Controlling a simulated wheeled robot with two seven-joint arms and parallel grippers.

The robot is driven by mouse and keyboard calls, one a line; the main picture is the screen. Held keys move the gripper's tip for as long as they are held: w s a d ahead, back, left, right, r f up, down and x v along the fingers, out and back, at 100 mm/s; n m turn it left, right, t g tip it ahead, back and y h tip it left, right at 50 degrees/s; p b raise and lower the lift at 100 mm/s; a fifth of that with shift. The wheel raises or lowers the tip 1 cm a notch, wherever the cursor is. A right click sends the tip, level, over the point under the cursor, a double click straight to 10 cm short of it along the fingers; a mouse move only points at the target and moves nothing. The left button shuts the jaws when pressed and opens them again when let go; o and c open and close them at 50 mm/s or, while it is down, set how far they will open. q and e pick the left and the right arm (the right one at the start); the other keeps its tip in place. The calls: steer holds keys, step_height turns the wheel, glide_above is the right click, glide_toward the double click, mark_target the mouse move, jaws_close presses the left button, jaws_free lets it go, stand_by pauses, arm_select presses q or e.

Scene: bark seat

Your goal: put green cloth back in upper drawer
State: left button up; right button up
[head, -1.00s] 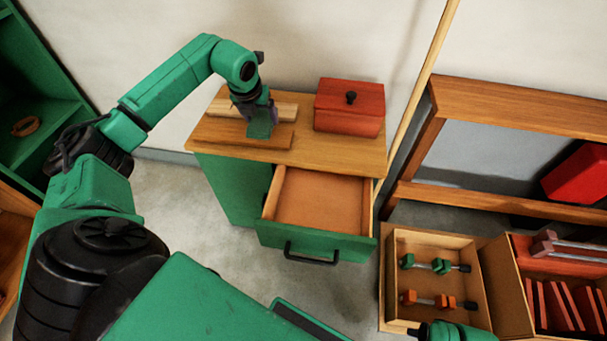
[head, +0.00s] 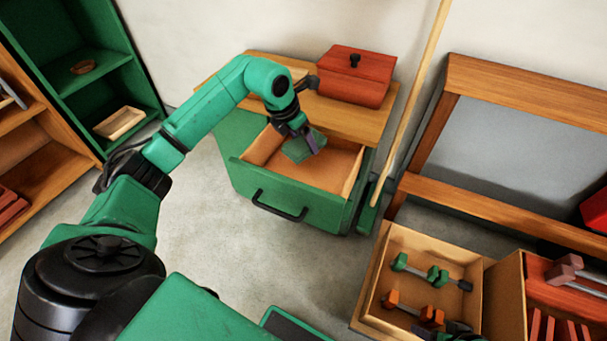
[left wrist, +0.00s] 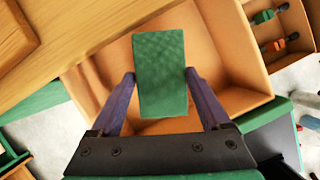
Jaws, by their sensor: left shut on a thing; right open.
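The green cloth (head: 299,149) is a small flat folded piece. My left gripper (head: 312,147) is shut on it and holds it over the open upper drawer (head: 331,178) of the green cabinet. In the left wrist view the cloth (left wrist: 160,75) sits between the two purple fingers, with the empty tan drawer floor (left wrist: 222,60) behind it. I cannot tell whether the cloth touches the drawer floor. My right gripper (head: 455,330) shows only partly at the bottom right, by the clamp box, and is open.
A red lidded box (head: 356,78) stands on the cabinet's wooden top (head: 360,122). A thin wooden pole (head: 415,100) leans beside the cabinet on the right. A wooden box of clamps (head: 383,300) is at the lower right. Grey floor (head: 200,215) in front is clear.

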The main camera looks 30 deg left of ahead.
arm_select(q)
step_height(320, 180, down, 12)
steer(key=b, duration=0.2)
steer(key=shift+b, duration=0.4)
steer(key=shift+r, duration=0.1)
arm_select(e)
steer(key=w+a+f+t+y, duration=0.3)
steer(key=a+f, duration=0.1)
steer(key=a, duration=0.3)
steer(key=shift+w+f+t, duration=0.25)
steer(key=shift+w+t, duration=0.05)
steer(key=shift+t, duration=0.1)
arm_select(q)
steer(key=o, duration=1)
arm_select(e)
steer(key=shift+a+f, duration=0.1)
steer(key=shift+a, duration=0.05)
